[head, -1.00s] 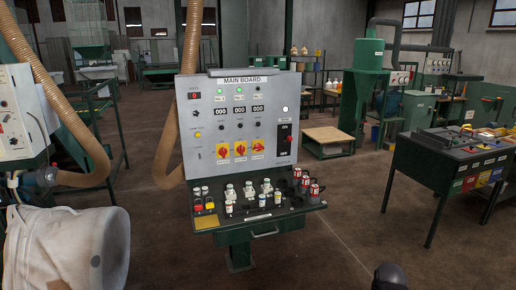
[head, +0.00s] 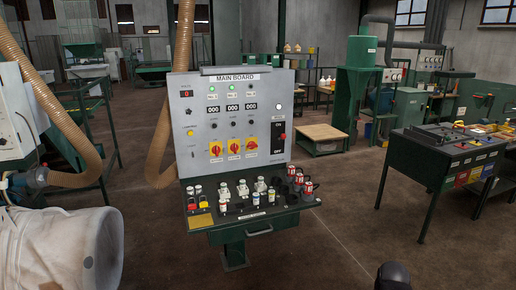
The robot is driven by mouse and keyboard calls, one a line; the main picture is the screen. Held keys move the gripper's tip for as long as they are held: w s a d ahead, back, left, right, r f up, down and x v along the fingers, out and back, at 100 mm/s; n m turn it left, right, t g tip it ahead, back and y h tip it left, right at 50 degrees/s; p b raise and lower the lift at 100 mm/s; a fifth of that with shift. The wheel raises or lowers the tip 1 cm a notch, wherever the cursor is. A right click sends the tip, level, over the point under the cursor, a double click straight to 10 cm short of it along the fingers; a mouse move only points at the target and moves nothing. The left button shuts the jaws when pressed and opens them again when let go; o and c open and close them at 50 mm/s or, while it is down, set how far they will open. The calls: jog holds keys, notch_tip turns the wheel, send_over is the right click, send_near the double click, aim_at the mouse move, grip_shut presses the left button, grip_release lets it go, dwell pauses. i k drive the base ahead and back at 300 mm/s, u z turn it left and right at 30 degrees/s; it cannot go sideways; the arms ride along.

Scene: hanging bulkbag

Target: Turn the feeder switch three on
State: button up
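The grey main board (head: 270,90) stands upright on a dark green console in the head view. Three red rotary switches on yellow plates sit in a row on it: a left one (head: 216,149), a middle one (head: 234,147) and a right one (head: 251,144). The right handle looks turned more sideways than the other two. Their labels are too small to read. Above them, the left lamp (head: 211,88) and the middle lamp (head: 232,87) glow green; the right lamp (head: 251,86) looks unlit.
The console's desk (head: 262,211) below the board holds several small red, white and yellow items. Corrugated hoses (head: 165,125) hang at the left. A dark green table (head: 440,160) stands at right.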

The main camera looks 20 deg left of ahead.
aim_at(252, 145)
jog(key=u, duration=1.05)
jog(key=k, duration=0.1)
jog(key=z, duration=2.8)
jog(key=k, duration=0.45)
jog(key=z, duration=1.05)
jog(key=k, duration=0.2)
jog(key=u, duration=3.1)
